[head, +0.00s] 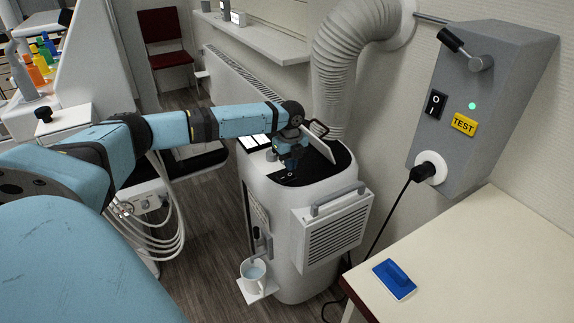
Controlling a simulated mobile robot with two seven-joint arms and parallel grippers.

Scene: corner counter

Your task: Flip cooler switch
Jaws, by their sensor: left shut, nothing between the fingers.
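The cooler (275,220) is a white rounded floor unit with a dark top panel (325,166), a grey side grille and a wide hose rising at the back. My left gripper (291,178) points down at the dark top panel, shut and empty. I cannot tell whether its tips touch the panel, and it hides part of the top. A black rocker switch (434,104) marked O and I is on the grey wall box (478,120), far to the right of my gripper. My right gripper is out of view.
The box also has a lever (464,49), a green light, a yellow TEST label (464,123) and a plug (428,169) with a black cable. A mug (254,272) sits on the cooler's front ledge.

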